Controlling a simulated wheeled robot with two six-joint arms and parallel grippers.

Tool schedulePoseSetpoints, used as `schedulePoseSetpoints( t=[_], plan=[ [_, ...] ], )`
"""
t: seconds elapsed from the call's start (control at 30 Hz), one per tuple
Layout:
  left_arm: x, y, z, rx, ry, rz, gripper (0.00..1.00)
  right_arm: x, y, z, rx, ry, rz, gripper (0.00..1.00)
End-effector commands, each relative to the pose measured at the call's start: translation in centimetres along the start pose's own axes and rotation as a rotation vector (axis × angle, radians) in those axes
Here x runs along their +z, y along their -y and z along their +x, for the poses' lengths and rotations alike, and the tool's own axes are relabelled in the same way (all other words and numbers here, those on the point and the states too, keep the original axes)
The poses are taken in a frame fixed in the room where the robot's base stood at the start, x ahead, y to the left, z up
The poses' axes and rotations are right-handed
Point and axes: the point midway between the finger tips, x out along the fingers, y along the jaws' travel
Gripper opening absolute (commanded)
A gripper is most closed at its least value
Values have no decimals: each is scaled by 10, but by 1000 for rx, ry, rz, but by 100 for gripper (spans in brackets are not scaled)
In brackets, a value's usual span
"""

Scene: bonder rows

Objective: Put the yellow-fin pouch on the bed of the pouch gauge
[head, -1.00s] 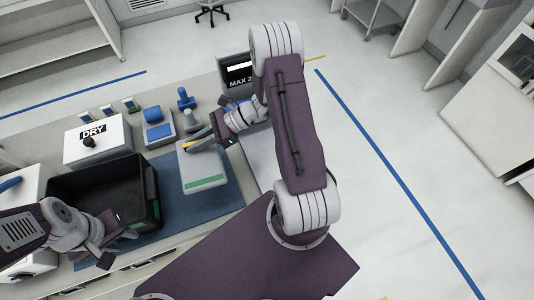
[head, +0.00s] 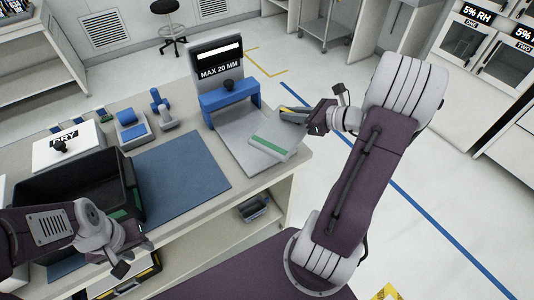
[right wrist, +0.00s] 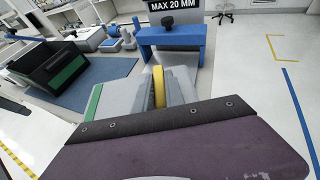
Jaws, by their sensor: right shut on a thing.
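The yellow-fin pouch (head: 285,153) is a flat grey pouch with a green stripe. My right gripper (head: 308,118) is shut on its yellow fin, which shows in the right wrist view (right wrist: 158,88). The pouch gauge (head: 216,68) has a "MAX 20 MM" display, a blue bridge (head: 229,99) and a flat grey bed (head: 236,129). The pouch is over the front right part of the bed, in front of the bridge; I cannot tell whether it touches the bed. My left gripper (head: 134,259) is empty and looks open, in front of the black crate.
Behind are a white box marked "DRY" (head: 70,150) and small blue-grey devices (head: 130,128). The bench's right edge lies just past the gauge.

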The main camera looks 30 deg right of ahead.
Motion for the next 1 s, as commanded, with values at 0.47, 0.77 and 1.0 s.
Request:
schedulePoseSetpoints(
  t=[0.47, 0.77, 1.0],
  plan=[
    [1, 0, 12, 0, 0, 0, 36, -18, 7, 61, -21, 0, 14, 0],
    [1, 0, 14, 0, 0, 0, 36, -26, 10, 124, -28, 1, 12, 0],
    [1, 0, 16, 0, 0, 0, 36, -45, 10, 134, -28, -2, 18, 0]
  ],
)
